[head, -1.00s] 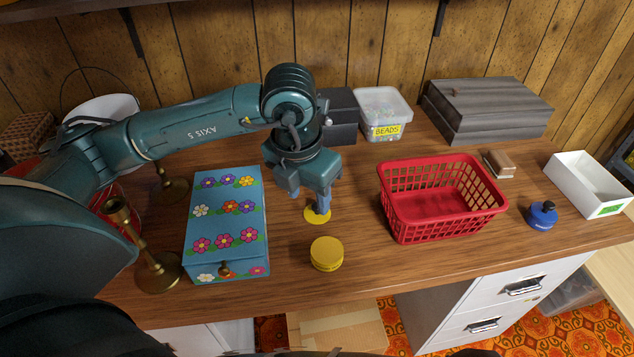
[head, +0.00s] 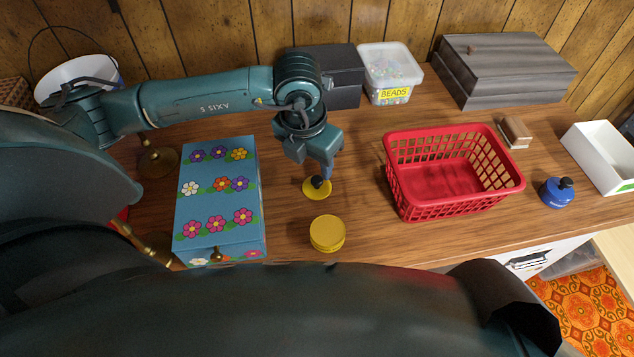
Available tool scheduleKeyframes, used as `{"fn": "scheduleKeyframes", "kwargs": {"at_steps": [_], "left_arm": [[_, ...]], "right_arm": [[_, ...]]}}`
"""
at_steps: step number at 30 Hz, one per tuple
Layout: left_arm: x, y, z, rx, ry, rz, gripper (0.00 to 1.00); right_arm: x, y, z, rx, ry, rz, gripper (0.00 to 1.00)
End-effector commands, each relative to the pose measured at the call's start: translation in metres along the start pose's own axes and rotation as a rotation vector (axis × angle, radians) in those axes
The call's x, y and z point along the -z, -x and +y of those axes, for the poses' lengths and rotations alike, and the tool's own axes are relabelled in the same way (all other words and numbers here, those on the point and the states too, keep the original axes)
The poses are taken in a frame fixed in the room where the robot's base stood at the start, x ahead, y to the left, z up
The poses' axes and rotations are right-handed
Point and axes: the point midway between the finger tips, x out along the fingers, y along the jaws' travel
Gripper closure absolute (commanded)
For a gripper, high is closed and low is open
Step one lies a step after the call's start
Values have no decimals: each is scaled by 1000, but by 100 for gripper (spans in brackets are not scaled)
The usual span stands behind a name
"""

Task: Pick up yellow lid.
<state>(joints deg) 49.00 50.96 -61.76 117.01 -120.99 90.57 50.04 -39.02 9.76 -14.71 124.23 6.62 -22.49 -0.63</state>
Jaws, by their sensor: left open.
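The yellow lid (head: 313,194) is a flat disc with a dark knob. It lies on the wooden table between the flowered box and the red basket. My left gripper (head: 325,174) is open and points down just above the knob, slightly to its right. Its fingers overlap in this view, so I cannot tell whether they flank or touch the knob. A round yellow tin (head: 327,234) stands nearer to me than the lid. My right gripper is not in view.
A blue flowered box (head: 221,205) stands left of the lid, a red basket (head: 450,205) right. Behind are a bead tub (head: 390,75) and a grey wooden box (head: 505,70). A brass candlestick (head: 140,243) shows slanted and partly hidden. A blue pot (head: 556,193) stands right.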

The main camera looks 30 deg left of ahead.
Motion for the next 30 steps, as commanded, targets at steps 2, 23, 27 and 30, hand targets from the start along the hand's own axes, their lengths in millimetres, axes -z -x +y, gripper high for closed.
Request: {"fn": "scheduleKeyframes", "kwargs": {"at_steps": [2, 23, 27, 30], "left_arm": [[1, -6, -1, 1, 0, 3, 53], [0, -52, -4, 0, 0, 0, 61], [0, -52, -3, 0, 0, 0, 73], [0, -52, -3, 0, 0, 0, 81]], "right_arm": [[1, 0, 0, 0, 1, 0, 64], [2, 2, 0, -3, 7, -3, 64], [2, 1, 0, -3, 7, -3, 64], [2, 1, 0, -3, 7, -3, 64]]}}
